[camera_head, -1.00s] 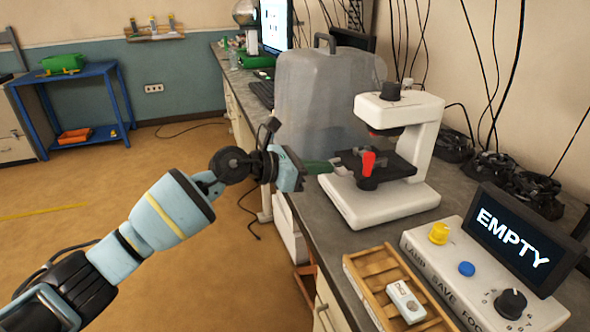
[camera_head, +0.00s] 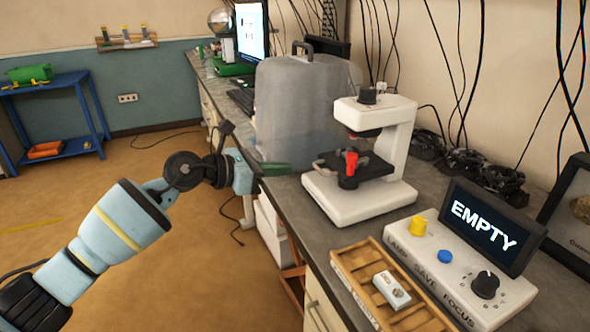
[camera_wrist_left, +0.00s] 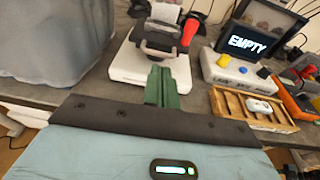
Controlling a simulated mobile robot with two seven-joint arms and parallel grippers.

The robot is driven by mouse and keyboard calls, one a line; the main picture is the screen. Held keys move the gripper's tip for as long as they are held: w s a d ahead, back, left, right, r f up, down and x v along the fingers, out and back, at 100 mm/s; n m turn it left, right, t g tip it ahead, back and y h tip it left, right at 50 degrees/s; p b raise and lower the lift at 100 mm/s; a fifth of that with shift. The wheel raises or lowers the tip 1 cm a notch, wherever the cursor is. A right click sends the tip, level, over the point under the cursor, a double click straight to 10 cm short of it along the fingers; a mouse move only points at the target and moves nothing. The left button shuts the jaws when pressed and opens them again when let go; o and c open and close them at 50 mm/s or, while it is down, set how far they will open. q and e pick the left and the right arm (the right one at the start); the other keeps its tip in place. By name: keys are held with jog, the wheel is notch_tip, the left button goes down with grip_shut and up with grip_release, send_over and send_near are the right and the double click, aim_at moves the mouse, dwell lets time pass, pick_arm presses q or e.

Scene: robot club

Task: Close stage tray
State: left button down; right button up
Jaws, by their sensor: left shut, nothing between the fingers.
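The white microscope (camera_head: 405,150) stands on the bench, with a black stage tray (camera_head: 362,166) and a red knob (camera_head: 351,162) at its front. In the left wrist view the stage tray (camera_wrist_left: 158,40) lies straight ahead, with the red knob (camera_wrist_left: 190,30) to its right. My left gripper (camera_head: 278,170) is shut and empty, its green fingers pointing at the microscope from the left. In the left wrist view the shut green fingers (camera_wrist_left: 161,87) end just short of the microscope's white base. A gap separates them from the tray. My right gripper is out of view.
A translucent cover (camera_head: 295,105) stands behind the fingers. A control box (camera_head: 450,275) with yellow, blue and black knobs carries a screen (camera_head: 483,232) reading EMPTY. A wooden rack (camera_head: 350,270) holding a small white device (camera_head: 391,289) sits at the bench's front edge.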

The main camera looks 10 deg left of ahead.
pick_arm(q)
jog(key=v, duration=0.7)
jog(key=shift+a+f+b, duration=0.2)
jog(key=shift+f+b, duration=0.05)
jog(key=shift+b, duration=0.1)
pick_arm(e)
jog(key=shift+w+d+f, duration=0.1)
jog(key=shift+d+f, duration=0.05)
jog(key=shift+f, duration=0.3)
